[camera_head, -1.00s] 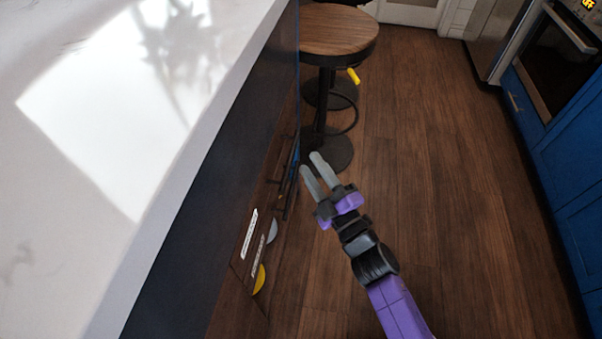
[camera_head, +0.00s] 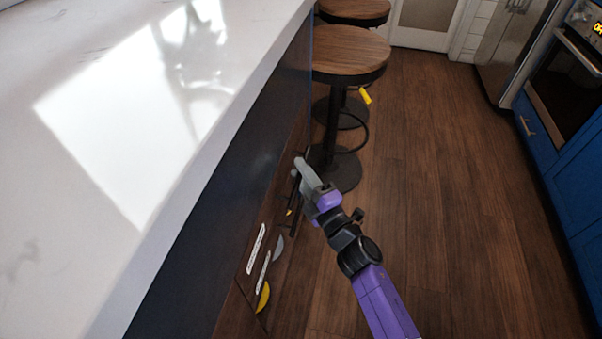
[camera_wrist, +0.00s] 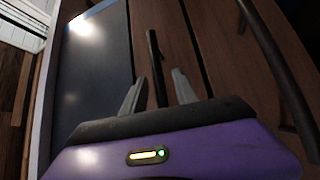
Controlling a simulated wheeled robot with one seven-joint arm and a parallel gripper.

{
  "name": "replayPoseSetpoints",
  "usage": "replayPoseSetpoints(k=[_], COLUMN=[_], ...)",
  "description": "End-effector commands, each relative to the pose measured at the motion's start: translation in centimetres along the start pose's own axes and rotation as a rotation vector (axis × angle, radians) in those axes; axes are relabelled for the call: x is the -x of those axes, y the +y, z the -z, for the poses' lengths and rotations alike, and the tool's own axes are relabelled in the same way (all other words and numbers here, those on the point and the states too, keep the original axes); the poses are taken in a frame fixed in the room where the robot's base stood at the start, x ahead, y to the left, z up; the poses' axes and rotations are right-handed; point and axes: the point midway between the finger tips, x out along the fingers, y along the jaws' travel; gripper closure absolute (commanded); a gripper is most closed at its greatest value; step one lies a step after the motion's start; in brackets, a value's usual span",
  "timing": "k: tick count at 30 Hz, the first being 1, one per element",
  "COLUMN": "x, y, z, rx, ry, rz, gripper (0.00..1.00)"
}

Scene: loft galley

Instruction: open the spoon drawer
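My gripper (camera_head: 304,172) is at the dark wooden front of the counter unit, on its aisle side. In the wrist view its two grey fingers (camera_wrist: 158,92) are apart, with a dark bar handle (camera_wrist: 154,58) between them. Gaps show between the bar and the fingers, so it is not clamped. The wooden drawer fronts (camera_wrist: 192,30) look closed. Which one is the spoon drawer cannot be told; the white label strips (camera_head: 256,249) on the front are too small to read.
Another dark handle (camera_wrist: 278,62) curves along the right of the wrist view. A wooden-topped stool (camera_head: 348,52) stands just beyond my gripper. The white countertop (camera_head: 90,110) overhangs at left. Wooden floor (camera_head: 450,200) is clear to the right, up to blue cabinets (camera_head: 575,180).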

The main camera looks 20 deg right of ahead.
Motion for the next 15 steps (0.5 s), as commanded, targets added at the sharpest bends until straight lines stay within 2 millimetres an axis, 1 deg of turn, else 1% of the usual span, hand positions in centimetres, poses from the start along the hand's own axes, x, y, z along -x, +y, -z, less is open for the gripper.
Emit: replayPoseSetpoints(k=[7, 11, 12, 13, 15], x=[-0.07, -0.06, -0.05, -0.05, -0.05], y=[0.0, 0.0, 0.0, -0.01, -0.01], z=[0.01, 0.0, 0.0, 0.0, 0.0], rx=[-0.001, -0.001, -0.001, -0.001, -0.001], ry=[0.0, 0.0, 0.0, 0.0, 0.0], rz=[0.0, 0.0, 0.0, 0.0, 0.0], gripper=[0.65, 0.9, 0.98, 1.0, 1.0])
